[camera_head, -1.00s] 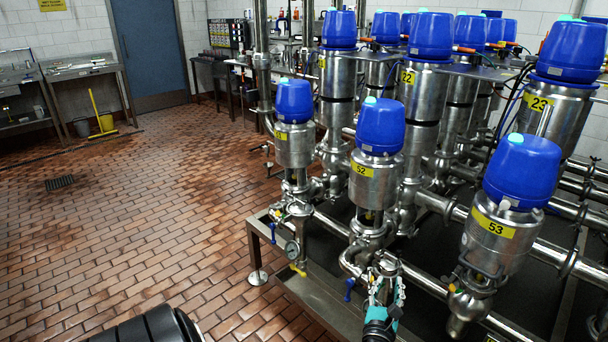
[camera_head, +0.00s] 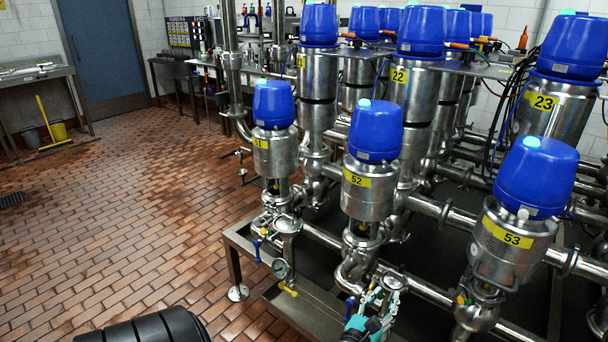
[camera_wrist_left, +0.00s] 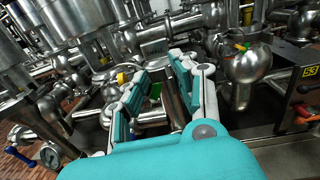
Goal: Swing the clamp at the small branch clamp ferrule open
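My left gripper (camera_head: 376,300) reaches in from the bottom, in front of the steel pipework under valve 52 (camera_head: 370,188). In the left wrist view its two teal-and-grey fingers (camera_wrist_left: 162,75) are apart. A steel pipe stub (camera_wrist_left: 172,102) and a small green part (camera_wrist_left: 155,91) show between and beyond the fingers; contact cannot be told. A yellow knob (camera_wrist_left: 124,78) is just left of them. The small branch clamp ferrule and its clamp cannot be made out surely; the gripper partly hides the pipework there. My right gripper is not in view.
Valve 53 (camera_head: 508,238) stands right of the gripper, and valve 51 (camera_head: 275,150) further left and back. A gauge (camera_head: 281,268) and a blue handle (camera_head: 257,250) stick out at the frame's left side.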

